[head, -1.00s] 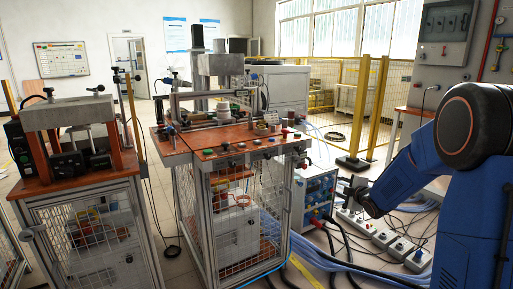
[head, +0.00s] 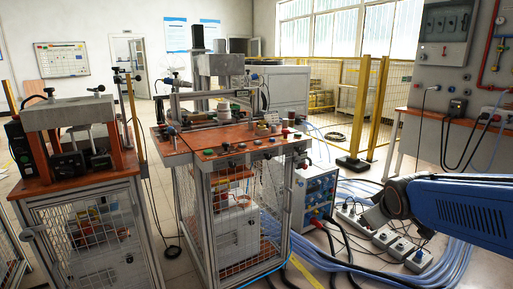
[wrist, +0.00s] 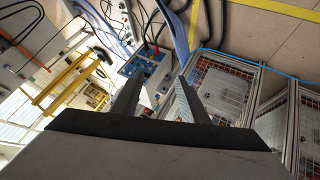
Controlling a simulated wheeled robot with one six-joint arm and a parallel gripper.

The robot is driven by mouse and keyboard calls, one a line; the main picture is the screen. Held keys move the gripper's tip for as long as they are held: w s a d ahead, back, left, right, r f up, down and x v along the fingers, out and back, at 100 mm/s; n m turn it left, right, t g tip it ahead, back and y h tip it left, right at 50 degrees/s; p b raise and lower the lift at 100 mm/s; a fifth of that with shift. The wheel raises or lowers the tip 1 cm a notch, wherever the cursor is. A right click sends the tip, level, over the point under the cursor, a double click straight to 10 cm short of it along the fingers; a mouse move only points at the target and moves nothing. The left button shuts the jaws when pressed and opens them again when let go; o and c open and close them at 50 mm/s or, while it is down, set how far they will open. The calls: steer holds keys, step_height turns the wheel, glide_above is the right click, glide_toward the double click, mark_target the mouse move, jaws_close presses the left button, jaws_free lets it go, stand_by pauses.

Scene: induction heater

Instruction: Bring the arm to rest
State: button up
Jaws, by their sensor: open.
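My arm (head: 465,212) is the blue link at the right edge of the head view, reaching in roughly level and pointing left. Its end, with a dark joint and a grey part, is above the power strips on the floor. I cannot make out the fingers there. In the wrist view my gripper (wrist: 158,88) shows two dark fingers spread apart, with nothing between them. Behind the fingers lies the blue-fronted power unit (wrist: 150,70), at a distance and not touched. The wrist view is strongly rotated.
The induction heater workbench (head: 225,150) with its mesh cage stands in the middle, a second bench (head: 75,185) at left. The power strips (head: 385,238) and cables lie on the floor below my arm. A wall panel and an orange-topped table (head: 460,122) are at right.

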steer(key=s+a+f+m+g, duration=0.1)
steer(key=s+a+m+g, duration=0.1)
steer(key=s, duration=1)
steer(key=s+a+f+m+g+y, duration=0.1)
steer(key=s+a+f+m, duration=0.1)
steer(key=s, duration=1)
steer(key=shift+a+f+m+g+y, duration=0.2)
steer(key=shift+a+m+g+y, duration=0.15)
steer(key=shift+a+m, duration=0.3)
steer(key=shift+w, duration=0.1)
stand_by(0.6)
